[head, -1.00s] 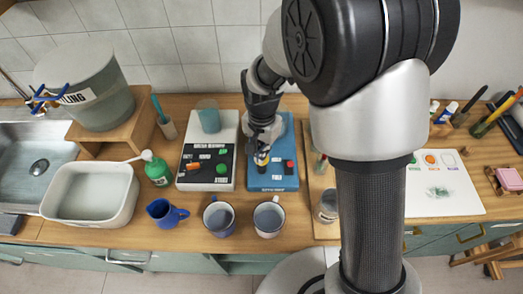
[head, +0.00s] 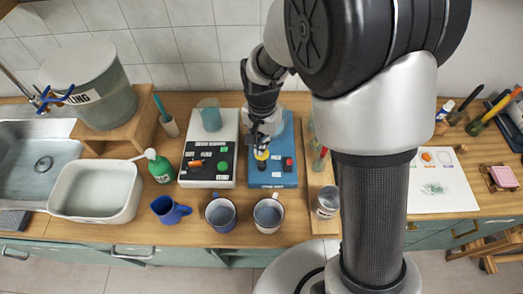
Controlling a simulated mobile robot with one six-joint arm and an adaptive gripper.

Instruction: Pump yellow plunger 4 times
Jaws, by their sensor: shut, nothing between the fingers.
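The yellow plunger (head: 262,155) stands on a blue device (head: 271,180) on the counter. The blue device also has a red knob (head: 289,162) at its right. My gripper (head: 261,144) is shut and empty, pointing down right above the yellow plunger. I cannot tell whether the fingertips touch the plunger's top. My wrist hides the back of the blue device.
A white and black device (head: 207,165) with an orange switch and a green button stands close on the left. Mugs (head: 220,213) stand in front, near the counter edge. A wooden board (head: 322,195) with jars lies to the right.

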